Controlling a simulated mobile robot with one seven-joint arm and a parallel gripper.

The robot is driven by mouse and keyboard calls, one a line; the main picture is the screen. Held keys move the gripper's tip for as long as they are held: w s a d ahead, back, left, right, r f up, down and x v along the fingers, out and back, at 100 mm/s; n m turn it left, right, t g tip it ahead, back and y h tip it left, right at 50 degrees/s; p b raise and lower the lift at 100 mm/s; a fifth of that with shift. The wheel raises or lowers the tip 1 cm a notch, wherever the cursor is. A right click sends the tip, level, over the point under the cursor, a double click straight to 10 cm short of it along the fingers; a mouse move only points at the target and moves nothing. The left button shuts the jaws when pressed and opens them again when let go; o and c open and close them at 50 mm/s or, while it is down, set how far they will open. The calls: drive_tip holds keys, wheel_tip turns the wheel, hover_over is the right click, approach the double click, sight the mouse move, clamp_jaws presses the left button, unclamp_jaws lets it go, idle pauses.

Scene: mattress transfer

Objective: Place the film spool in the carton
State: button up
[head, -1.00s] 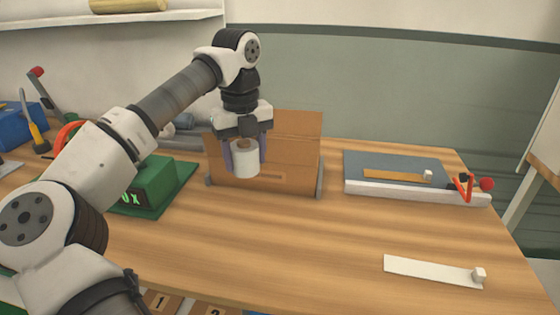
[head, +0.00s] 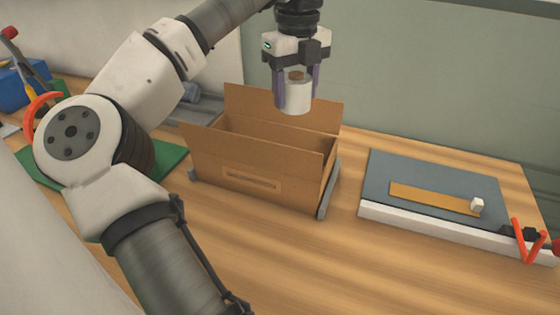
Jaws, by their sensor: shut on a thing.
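My gripper (head: 295,92) is shut on the film spool (head: 296,95), a white cylinder with a brown core at its top. The spool is upright between the two purple fingers. The carton (head: 252,180) is an open brown cardboard box on the wooden table, with its flaps spread. In the picture, my gripper and the spool are above the carton's right back part, in front of its raised back flap. The spool looks clear of the carton walls. The carton's floor is hidden by its front wall.
A grey board with a white front edge (head: 400,219) lies right of the carton, with an orange strip (head: 430,198) and a red-handled lever (head: 530,240). A green mat (head: 172,157) and blue box (head: 20,88) are at left. Bare table lies in front of the carton.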

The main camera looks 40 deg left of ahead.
drive_tip(key=shift+w, duration=0.3)
drive_tip(key=shift+w+f, duration=0.1)
drive_tip(key=shift+f, duration=0.15)
wheel_tip(320, 180, down, 19)
drive_tip(key=shift+f+p, duration=0.2)
drive_tip(key=shift+p, duration=0.2)
drive_tip(key=o, duration=1.1)
wheel_tip(320, 180, up, 12)
drive_tip(key=shift+r, duration=0.15)
